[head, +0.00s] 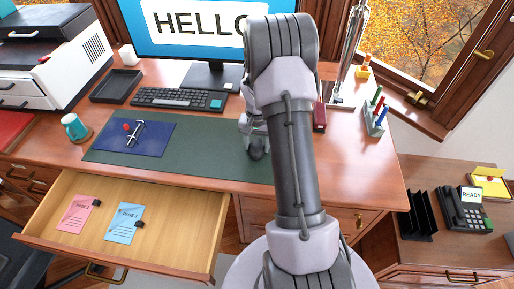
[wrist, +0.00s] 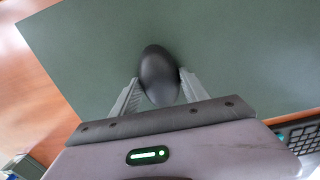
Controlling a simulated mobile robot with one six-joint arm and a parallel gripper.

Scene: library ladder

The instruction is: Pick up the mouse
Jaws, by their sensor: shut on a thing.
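The mouse is a dark, rounded oval. In the wrist view the mouse (wrist: 159,74) lies between the two fingers of my gripper (wrist: 158,88), which is shut on its sides. The green desk mat (wrist: 240,45) fills the background behind it. In the head view my gripper (head: 256,140) is at the right part of the green mat (head: 195,160), partly hidden by my arm. The mouse (head: 258,152) shows small and dark there. I cannot tell whether it touches the mat or is slightly above it.
A keyboard (head: 180,98) and monitor (head: 200,30) stand behind the mat. A blue folder (head: 122,138) and teal mug (head: 75,128) are at left. An open drawer (head: 165,200) with two page cards juts out in front. A pen holder (head: 374,122) stands at right.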

